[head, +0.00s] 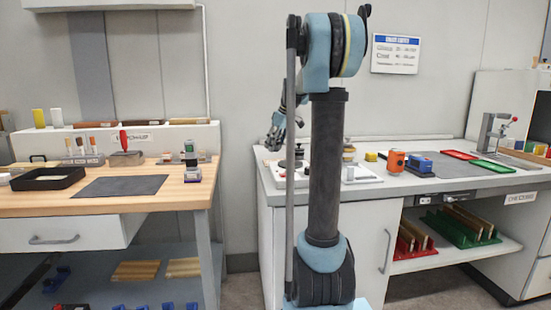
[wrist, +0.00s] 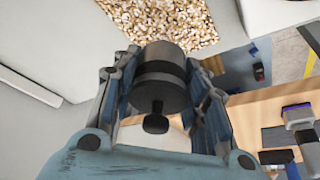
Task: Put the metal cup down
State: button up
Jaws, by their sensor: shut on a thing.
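The metal cup (wrist: 160,72) is a dark grey cylinder with a black band and a small black knob, seen in the wrist view. My gripper (wrist: 162,88) has a finger on each side of it and is shut on it. In the head view, my gripper (head: 276,132) hangs in front of the wall, around the left end of the grey counter (head: 420,183). The cup cannot be made out in that view, and my arm column covers part of this area.
A white board (head: 362,175) with small metal parts lies on the counter near my arm. Orange (head: 396,161) and blue (head: 419,163) devices and red (head: 460,155) and green (head: 492,166) trays stand further right. A wooden bench (head: 120,200) with a grey mat stands left, across a gap.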

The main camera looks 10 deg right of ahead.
aim_at(279, 142)
jog(key=shift+s+f, duration=0.1)
jog(key=shift+f, duration=2.35)
jog(key=shift+f, duration=0.1)
jog(key=o, duration=1.2)
jog(key=v, duration=1.2)
